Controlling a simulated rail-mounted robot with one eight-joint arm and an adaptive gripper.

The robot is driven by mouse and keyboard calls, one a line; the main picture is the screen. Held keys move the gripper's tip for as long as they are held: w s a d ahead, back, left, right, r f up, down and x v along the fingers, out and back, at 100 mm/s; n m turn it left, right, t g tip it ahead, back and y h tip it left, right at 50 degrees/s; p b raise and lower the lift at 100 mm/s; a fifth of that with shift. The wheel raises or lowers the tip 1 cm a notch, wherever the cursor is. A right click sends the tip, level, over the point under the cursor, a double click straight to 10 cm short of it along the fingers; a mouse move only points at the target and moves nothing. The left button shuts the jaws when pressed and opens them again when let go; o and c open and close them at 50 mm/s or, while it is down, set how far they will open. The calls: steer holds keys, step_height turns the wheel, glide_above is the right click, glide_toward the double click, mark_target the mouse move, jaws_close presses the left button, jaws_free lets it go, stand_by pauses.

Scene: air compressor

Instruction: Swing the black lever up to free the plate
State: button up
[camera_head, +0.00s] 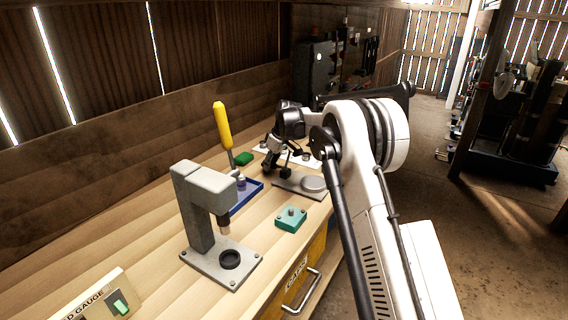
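My gripper (278,163) reaches down from the end of my white and black arm, over the left part of a grey metal base plate (292,186). A round grey disc (314,184) sits on the right part of that base plate. The dark fingers are small and overlap dark parts near the base plate. I cannot tell whether they touch anything or how far apart they are. The black lever cannot be told apart from the gripper here.
A grey press (205,205) stands nearer on the wooden bench (158,225). A gauge box (100,302) is at front left.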

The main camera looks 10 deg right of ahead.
steer(key=o, duration=0.6)
steer(key=shift+o, duration=0.2)
steer(key=shift+r, duration=0.1)
steer(key=shift+p+v, duration=1.15)
steer(key=shift+v, duration=2.3)
